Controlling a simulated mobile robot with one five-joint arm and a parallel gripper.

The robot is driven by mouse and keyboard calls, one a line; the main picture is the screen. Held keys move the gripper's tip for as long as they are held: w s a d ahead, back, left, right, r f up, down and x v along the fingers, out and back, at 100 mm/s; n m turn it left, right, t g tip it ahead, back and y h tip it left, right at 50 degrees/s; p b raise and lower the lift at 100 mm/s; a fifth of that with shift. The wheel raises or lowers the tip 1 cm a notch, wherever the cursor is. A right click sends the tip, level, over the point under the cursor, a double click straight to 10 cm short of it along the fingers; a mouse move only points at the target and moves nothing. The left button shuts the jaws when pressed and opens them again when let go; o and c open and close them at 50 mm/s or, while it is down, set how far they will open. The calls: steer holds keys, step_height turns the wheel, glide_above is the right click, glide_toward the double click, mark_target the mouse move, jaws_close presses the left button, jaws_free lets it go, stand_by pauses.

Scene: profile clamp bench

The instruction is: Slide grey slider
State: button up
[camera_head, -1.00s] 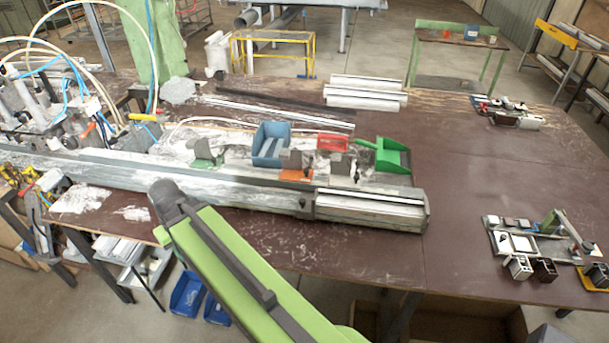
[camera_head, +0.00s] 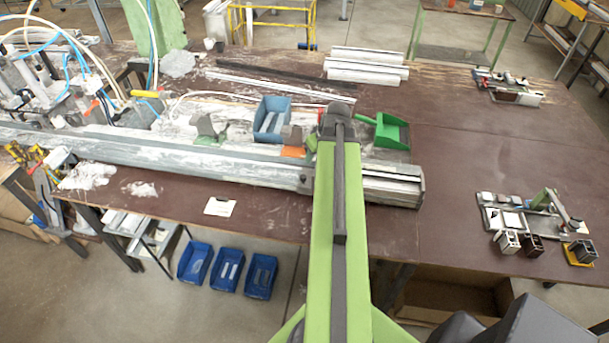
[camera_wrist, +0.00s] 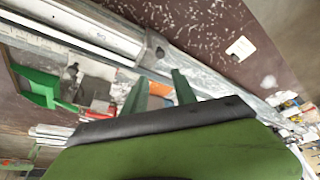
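A grey block (camera_head: 305,178) sits on the long metal profile rail (camera_head: 200,158) in the head view. It also shows in the wrist view (camera_wrist: 155,50), just beyond my fingertips. Two other grey upright blocks stand behind the rail, one by a green piece (camera_head: 205,126) and one by an orange piece (camera_head: 292,134). I cannot tell for certain which is the grey slider. My gripper (camera_wrist: 158,84) shows two green fingers set apart, with nothing seen between them. It appears apart from the block on the rail.
A blue bin (camera_head: 271,120) and a green scoop-like bin (camera_head: 387,131) stand behind the rail. A red bin (camera_wrist: 66,107) shows in the wrist view. White profiles (camera_head: 366,68) lie at the back.

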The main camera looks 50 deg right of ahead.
mark_target(303, 176)
steer(key=b+x, duration=1.6)
steer(key=x, duration=0.1)
steer(key=shift+w+f, duration=0.1)
steer(key=shift+f, duration=0.2)
steer(key=shift+r, duration=0.1)
jaws_close()
stand_by(0.4)
